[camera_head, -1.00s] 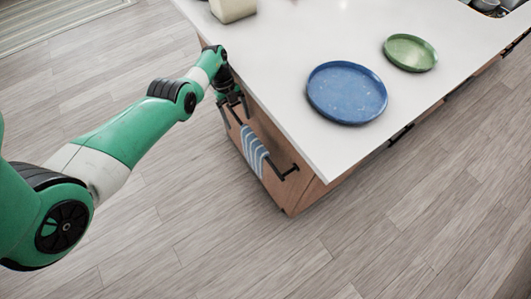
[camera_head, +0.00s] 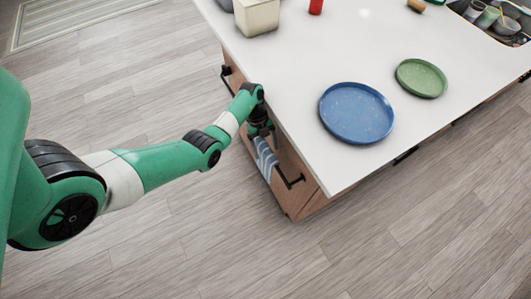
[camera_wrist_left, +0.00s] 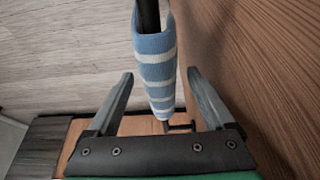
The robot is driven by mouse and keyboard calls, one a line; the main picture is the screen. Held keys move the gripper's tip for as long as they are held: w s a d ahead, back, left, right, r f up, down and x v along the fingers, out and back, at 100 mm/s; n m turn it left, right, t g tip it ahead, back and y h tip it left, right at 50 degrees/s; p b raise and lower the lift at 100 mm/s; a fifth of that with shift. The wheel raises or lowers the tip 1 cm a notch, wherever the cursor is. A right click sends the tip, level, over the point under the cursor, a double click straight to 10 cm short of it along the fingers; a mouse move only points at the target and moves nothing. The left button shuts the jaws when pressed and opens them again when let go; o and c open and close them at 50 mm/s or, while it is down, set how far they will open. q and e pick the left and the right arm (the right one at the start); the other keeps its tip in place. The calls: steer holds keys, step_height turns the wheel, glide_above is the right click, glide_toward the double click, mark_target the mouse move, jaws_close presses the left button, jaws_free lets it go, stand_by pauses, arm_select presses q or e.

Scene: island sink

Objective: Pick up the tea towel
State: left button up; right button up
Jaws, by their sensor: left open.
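The tea towel (camera_head: 265,158), blue with white stripes, hangs over a dark rail (camera_head: 290,180) on the wooden end of the island. My left gripper (camera_head: 262,136) is at the island's end, just above the towel, and its arm hides part of the rail. In the left wrist view the towel (camera_wrist_left: 155,65) hangs on the bar, ahead of and between the two spread fingers of my left gripper (camera_wrist_left: 158,85). The fingers are open, with a gap on each side of the towel. My right gripper is not in view.
The white countertop (camera_head: 290,70) overhangs close to my left gripper. On it are a blue plate (camera_head: 356,112), a green plate (camera_head: 421,77), a cream container (camera_head: 257,16) and a red item (camera_head: 316,6). The wooden floor (camera_head: 150,230) beside the island is clear.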

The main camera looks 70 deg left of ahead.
arm_select(q)
steer(key=b+x, duration=0.2)
steer(key=x, duration=0.1)
steer(key=shift+d+f, duration=0.1)
steer(key=shift+d, duration=0.3)
steer(key=shift+f, duration=0.15)
stand_by(0.3)
jaws_close()
